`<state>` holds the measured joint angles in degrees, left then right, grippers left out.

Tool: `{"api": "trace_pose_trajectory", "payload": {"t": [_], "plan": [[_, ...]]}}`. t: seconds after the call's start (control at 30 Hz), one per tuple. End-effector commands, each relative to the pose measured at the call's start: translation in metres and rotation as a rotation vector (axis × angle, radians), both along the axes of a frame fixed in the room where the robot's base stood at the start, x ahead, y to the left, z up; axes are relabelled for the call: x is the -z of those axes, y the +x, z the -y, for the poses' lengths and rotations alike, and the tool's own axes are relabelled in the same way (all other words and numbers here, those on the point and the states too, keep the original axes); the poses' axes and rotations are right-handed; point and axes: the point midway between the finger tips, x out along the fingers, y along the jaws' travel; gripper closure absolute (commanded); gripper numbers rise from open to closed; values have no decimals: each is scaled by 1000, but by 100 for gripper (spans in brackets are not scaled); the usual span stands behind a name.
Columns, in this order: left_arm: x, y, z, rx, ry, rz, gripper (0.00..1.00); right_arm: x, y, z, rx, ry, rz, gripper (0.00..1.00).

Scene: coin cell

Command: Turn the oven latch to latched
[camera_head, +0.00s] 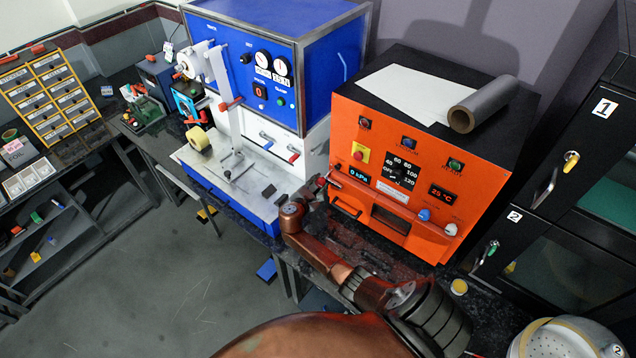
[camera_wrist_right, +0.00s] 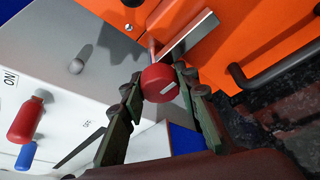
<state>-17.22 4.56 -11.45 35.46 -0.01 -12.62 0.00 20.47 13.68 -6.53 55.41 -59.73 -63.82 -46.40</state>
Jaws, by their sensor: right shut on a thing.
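The orange oven (camera_head: 345,112) stands right of centre in the head view, its front facing me. Its latch, a metal lever with a red knob (camera_wrist_right: 160,84), is at the oven's left edge in the wrist view. The silver lever runs up and right from the knob over the orange front. My right gripper (camera_wrist_right: 157,80) is shut on the red knob, one green finger on each side. In the head view my right gripper (camera_head: 312,192) is at the oven's left front edge, where it mostly hides the latch. My left gripper is not in view.
A black oven handle (camera_wrist_right: 275,68) lies close right of the right gripper. A blue and white machine (camera_head: 270,60) stands left of the oven; its red lever (camera_wrist_right: 27,120) and blue lever (camera_wrist_right: 25,156) are near the left finger. A grey roll (camera_head: 483,103) and white sheets lie on the oven.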

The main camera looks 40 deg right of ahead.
Motion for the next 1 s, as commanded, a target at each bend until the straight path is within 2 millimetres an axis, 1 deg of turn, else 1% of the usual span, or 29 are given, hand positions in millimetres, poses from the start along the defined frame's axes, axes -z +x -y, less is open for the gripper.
{"api": "trace_pose_trajectory", "payload": {"t": [0.1, 0.13, 0.4, 0.63, 0.73, 0.87, 1.0], "plan": [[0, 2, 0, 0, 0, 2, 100, 1, 0, -1, -2, 0, -4, 100], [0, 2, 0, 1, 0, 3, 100, 1, 0, -1, -2, 0, -4, 71], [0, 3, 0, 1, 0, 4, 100, 1, 0, 0, -1, -1, -2, 53], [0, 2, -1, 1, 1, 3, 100, 0, 0, -1, 0, 0, -1, 53], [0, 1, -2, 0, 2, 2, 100, -1, -1, -4, -2, 0, -1, 53], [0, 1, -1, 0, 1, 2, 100, -5, -8, -18, -2, 1, 0, 53], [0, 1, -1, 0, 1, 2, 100, -14, -20, -43, -2, 2, 1, 53]]}}
